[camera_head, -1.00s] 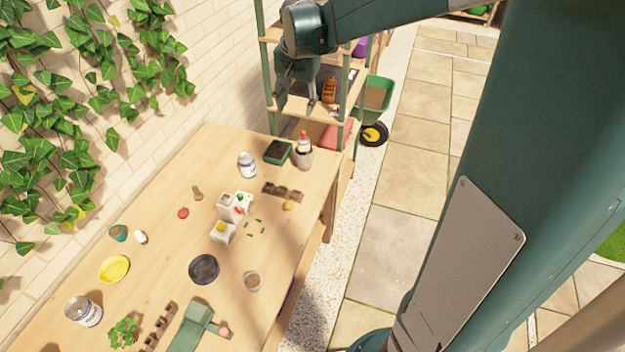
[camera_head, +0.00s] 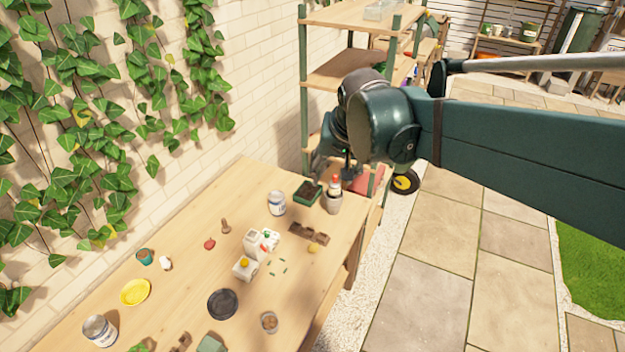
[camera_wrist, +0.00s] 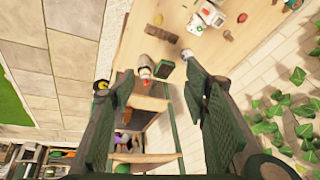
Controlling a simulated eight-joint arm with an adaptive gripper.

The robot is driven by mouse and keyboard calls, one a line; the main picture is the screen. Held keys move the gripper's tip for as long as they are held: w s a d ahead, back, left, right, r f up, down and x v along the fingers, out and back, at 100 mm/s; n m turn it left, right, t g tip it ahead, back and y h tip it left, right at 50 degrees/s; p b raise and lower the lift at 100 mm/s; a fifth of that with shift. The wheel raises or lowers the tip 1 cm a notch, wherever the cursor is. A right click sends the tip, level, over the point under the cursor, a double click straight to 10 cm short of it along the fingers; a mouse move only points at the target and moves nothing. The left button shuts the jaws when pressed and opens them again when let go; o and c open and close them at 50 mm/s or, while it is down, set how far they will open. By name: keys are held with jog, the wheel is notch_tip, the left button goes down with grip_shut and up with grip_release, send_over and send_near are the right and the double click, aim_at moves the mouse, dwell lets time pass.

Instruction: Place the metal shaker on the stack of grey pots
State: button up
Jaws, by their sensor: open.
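My gripper (camera_wrist: 158,88) is open and empty; its two fingers are spread wide in the wrist view. In the head view it hangs near the table's far end, its fingers mostly hidden behind the wrist. A greyish pot-like holder (camera_head: 331,204) stands at the far right corner, with a red-and-white topped item (camera_head: 335,185) upright in it; the holder also shows in the wrist view (camera_wrist: 146,61), between the fingers and apart from them. I cannot tell whether it is the stack of grey pots. A small round container (camera_head: 269,322) on the near table may be the metal shaker; I cannot tell.
A dark green tray (camera_head: 307,193) and a white-and-blue tin (camera_head: 277,204) stand beside the holder. A brown tray strip (camera_head: 309,233), white cartons (camera_head: 258,245) and a black dish (camera_head: 223,304) lie nearer. A shelf rack (camera_head: 345,70) rises behind the table.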

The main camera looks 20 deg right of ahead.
jog(key=s+a+f+n+t, duration=0.1)
jog(key=s+n, duration=0.1)
jog(key=s, duration=0.5)
jog(key=s+a+f+n+t, duration=0.1)
jog(key=s+a+f+n, duration=0.1)
jog(key=s, duration=0.5)
jog(key=shift+s+a+f, duration=0.2)
jog(key=shift+s+f, duration=0.05)
